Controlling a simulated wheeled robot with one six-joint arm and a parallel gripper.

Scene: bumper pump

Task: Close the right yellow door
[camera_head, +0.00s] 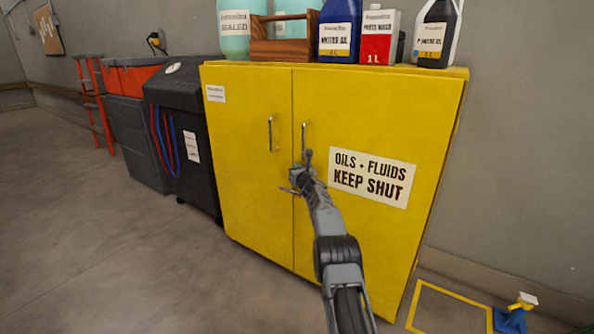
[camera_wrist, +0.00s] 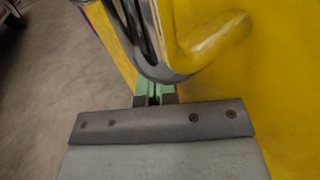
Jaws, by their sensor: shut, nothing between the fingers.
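The right yellow door (camera_head: 370,125) is on the front of a yellow cabinet and carries a white "OILS + FLUIDS KEEP SHUT" label (camera_head: 372,178). It looks about flush with the left yellow door (camera_head: 245,150), with a thin dark seam between them; any small gap is hard to tell. Its metal handle (camera_head: 304,138) is upright near the seam. My gripper (camera_head: 297,182) is just below that handle, in front of the seam. In the wrist view its green fingers (camera_wrist: 154,92) are together and empty, close to the yellow surface. Contact with the door cannot be told.
Bottles and cans, including a blue can (camera_head: 339,30), stand on the cabinet top. A dark bin (camera_head: 183,135) stands left of the cabinet. A yellow floor outline (camera_head: 450,290) and a blue object (camera_head: 510,320) lie at lower right. The floor at left is clear.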

